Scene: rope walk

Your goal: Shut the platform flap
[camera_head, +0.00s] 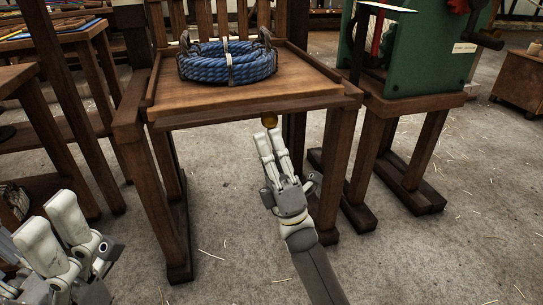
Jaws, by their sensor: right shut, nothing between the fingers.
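The wooden platform (205,100) stands at the top centre in the head view, with raised rims along its sides. I cannot clearly make out the flap as a separate board from its top. A small brass knob (269,119) shows just under the front edge. My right gripper (268,134) is shut and empty, its fingertips just below the knob; I cannot tell whether they touch it. My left gripper (47,215) is at the lower left, apart from the platform, with its fingers spread and nothing seen between them.
A coil of blue rope (225,66) lies on the platform. A green machine (428,50) with a crank stands on a wooden stand (415,105) to the right. A wooden table (60,40) is at the left. The floor (430,240) in front is clear except for straw bits.

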